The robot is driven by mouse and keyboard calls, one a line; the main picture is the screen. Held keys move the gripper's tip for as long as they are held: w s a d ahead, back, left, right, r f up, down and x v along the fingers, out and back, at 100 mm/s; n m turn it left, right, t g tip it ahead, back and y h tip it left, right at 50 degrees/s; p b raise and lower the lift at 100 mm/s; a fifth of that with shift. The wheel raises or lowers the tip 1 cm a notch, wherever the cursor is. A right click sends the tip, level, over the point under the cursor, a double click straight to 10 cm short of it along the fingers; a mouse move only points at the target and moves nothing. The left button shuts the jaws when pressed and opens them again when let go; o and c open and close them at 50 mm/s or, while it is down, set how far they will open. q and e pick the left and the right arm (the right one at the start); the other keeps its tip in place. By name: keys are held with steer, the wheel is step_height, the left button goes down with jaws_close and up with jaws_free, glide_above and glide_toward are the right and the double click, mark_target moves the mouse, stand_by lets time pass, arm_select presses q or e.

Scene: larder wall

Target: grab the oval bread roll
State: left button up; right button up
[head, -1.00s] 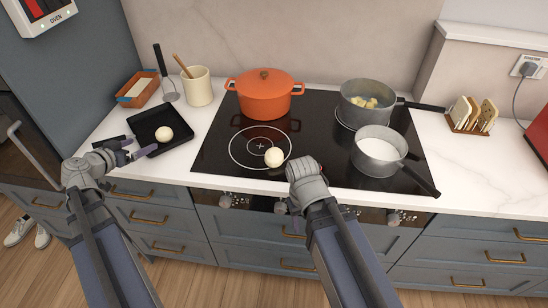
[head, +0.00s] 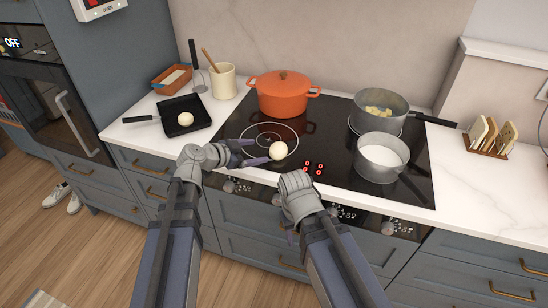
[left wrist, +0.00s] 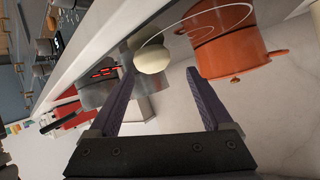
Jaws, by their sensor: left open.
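A pale, smooth, rounded roll (head: 277,151) lies on the black hob, near the front edge by the ringed zone. It also shows in the left wrist view (left wrist: 151,59), slightly oval, just beyond and between the fingertips. A second pale roll (head: 185,119) lies in the square black pan (head: 170,107) on the left counter; from here I cannot tell clearly which is more oval. My left gripper (head: 258,152) is open and empty, its fingers pointing at the hob roll from the left. My right gripper (head: 297,184) hangs by the hob's front edge, its fingers hidden.
An orange pot (head: 282,95) stands behind the roll. A pot with yellow pieces (head: 378,121) and a saucepan of white liquid (head: 378,165) stand on the right of the hob (head: 328,150). Red digits glow on its front. The right counter's front is clear.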

mark_target(274, 150)
arm_select(q)
steer(key=shift+s+d, duration=0.3)
steer(key=shift+d, duration=0.4)
steer(key=shift+w+d+f, duration=0.1)
steer(key=shift+w+f, duration=0.1)
steer(key=shift+f, duration=0.1)
steer(key=shift+b+x, duration=0.6)
steer(key=shift+x, duration=0.3)
steer(key=shift+d+r+b+x, duration=0.15)
steer(key=shift+b+x, duration=0.35)
steer(key=shift+x, duration=0.85)
steer(key=shift+d+r+b+x, duration=0.15)
steer(key=shift+b+x, duration=0.3)
steer(key=shift+x, duration=0.95)
steer(key=shift+s, duration=0.1)
steer(key=c, duration=1)
steer(key=shift+r, duration=0.1)
